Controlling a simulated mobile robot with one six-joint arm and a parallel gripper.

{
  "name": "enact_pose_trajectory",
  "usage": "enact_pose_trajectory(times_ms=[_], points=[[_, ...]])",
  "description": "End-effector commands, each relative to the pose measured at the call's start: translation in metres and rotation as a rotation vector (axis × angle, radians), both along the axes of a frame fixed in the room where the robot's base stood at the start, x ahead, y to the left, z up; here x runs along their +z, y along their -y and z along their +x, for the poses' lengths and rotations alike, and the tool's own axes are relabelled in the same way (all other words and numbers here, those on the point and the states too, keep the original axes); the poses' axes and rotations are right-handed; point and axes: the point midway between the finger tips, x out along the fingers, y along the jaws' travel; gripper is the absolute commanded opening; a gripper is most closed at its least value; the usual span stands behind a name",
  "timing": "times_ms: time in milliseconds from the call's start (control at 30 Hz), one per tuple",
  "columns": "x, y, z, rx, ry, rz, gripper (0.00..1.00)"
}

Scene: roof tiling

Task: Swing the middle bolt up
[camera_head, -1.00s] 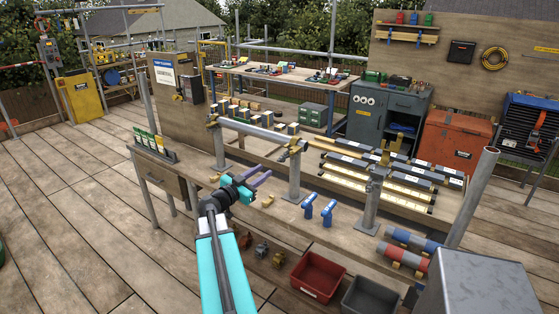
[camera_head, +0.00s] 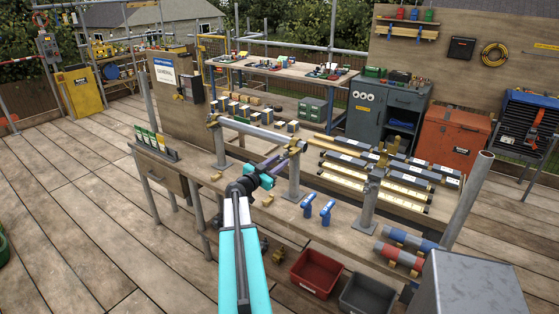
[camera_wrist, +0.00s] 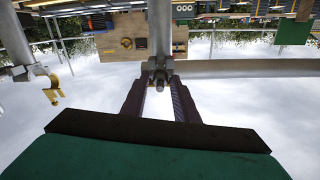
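The middle clamp (camera_head: 297,146) sits on top of the middle post (camera_head: 293,178) at the end of a grey tube (camera_head: 255,133). My gripper (camera_head: 284,157) reaches up to this clamp from the lower left. In the wrist view the two dark fingers of my gripper (camera_wrist: 158,92) stand apart, with a gap between them. A grey bolt with a nut (camera_wrist: 158,76) shows between their tips, in front of the post. I cannot tell whether either finger touches it. The tube (camera_wrist: 245,68) runs off to the right in the wrist view.
A brass clamp (camera_head: 383,160) tops the right post, and another (camera_head: 212,120) tops the left post. Two blue tools (camera_head: 318,208) stand on the bench right of my arm. Red and grey bins (camera_head: 317,272) sit below. A metal box (camera_head: 478,290) is at front right.

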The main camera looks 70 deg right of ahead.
Motion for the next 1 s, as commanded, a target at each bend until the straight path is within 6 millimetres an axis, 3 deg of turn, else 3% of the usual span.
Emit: enact_pose_trajectory(times_ms=[433, 600, 1000], points=[[-0.0002, 0.0057, -0.0019, 0.0, 0.0, 0.0, 0.27], [-0.0001, 0.0056, -0.0019, 0.0, 0.001, 0.0, 0.0], [0.0009, 0.0042, 0.0016, 0.003, 0.005, 0.01, 0.0]])
